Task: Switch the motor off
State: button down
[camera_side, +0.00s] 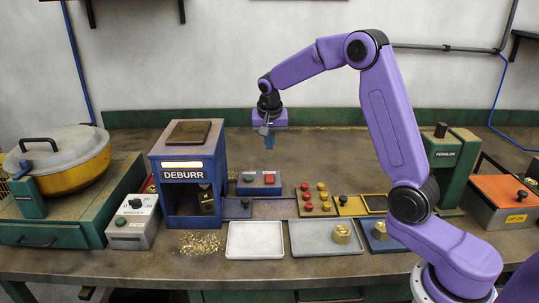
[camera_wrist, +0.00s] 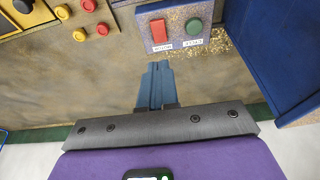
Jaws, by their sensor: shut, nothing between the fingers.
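The switch box (camera_side: 259,187) is a small grey-blue panel right of the blue DEBURR machine. It carries a red rectangular switch (camera_wrist: 161,30) and a round green button (camera_wrist: 194,28). Small white labels lie beside them, upside down in the wrist view; the one by the red switch seems to read MOTOR. I cannot tell whether the red switch is on or off. My gripper (camera_side: 269,143) points down, well above the bench and the box. Its blue fingers (camera_wrist: 157,68) are together and empty, apart from the switch in the wrist view.
The blue DEBURR machine (camera_side: 187,165) stands close left of the box. Red and yellow knobs (camera_side: 309,196) sit on a panel to its right. Trays (camera_side: 254,224) lie in front, one holding a brass part (camera_side: 342,233). Bench behind the box is clear.

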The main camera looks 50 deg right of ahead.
jog(key=x, duration=0.7)
jog(key=shift+w+d+f, duration=0.1)
jog(key=shift+d+f, duration=0.05)
jog(key=shift+f, duration=0.25)
jog(key=shift+r, duration=0.25)
jog(key=shift+w+d+r, duration=0.3)
jog(key=shift+w+d, duration=0.15)
jog(key=shift+w, duration=0.05)
jog(key=shift+r, duration=0.1)
notch_tip(320, 180, up, 14)
jog(key=shift+s+a, duration=0.35)
